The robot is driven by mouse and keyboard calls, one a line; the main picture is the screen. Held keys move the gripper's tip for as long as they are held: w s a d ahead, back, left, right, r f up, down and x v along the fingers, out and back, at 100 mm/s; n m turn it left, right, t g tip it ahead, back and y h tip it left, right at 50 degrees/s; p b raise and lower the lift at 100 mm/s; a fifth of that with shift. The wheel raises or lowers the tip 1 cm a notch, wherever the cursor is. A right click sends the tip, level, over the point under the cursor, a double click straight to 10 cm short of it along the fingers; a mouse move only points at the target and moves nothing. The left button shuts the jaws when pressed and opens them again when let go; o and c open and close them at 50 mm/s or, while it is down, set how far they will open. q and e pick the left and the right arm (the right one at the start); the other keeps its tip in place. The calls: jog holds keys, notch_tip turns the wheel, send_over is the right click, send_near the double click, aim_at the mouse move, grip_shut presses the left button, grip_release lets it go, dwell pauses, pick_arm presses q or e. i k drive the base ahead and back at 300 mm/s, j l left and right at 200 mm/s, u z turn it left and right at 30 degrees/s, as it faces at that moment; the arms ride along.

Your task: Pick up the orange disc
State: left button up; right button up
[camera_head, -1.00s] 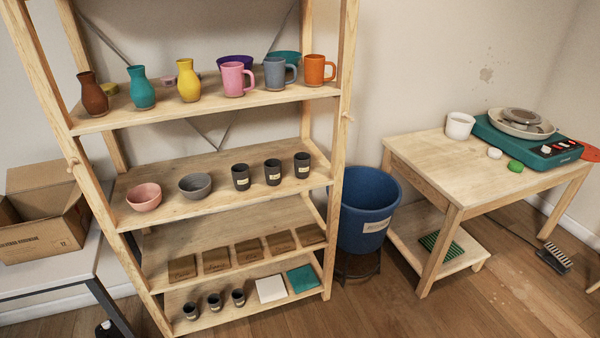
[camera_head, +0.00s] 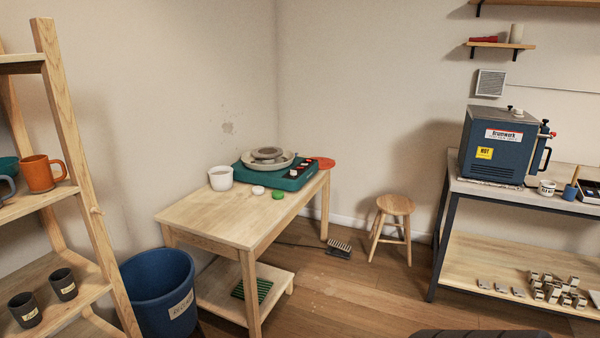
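Neither of my grippers shows in this view.
A white cup (camera_head: 221,179), a white lid (camera_head: 258,190) and a green lid (camera_head: 278,195) are on the table. A blue bucket (camera_head: 158,290) and shelf stand left. A stool (camera_head: 395,205) and foot pedal (camera_head: 339,248) are beyond.

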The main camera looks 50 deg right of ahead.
aim_at(324, 163)
jog(key=z, duration=1.75)
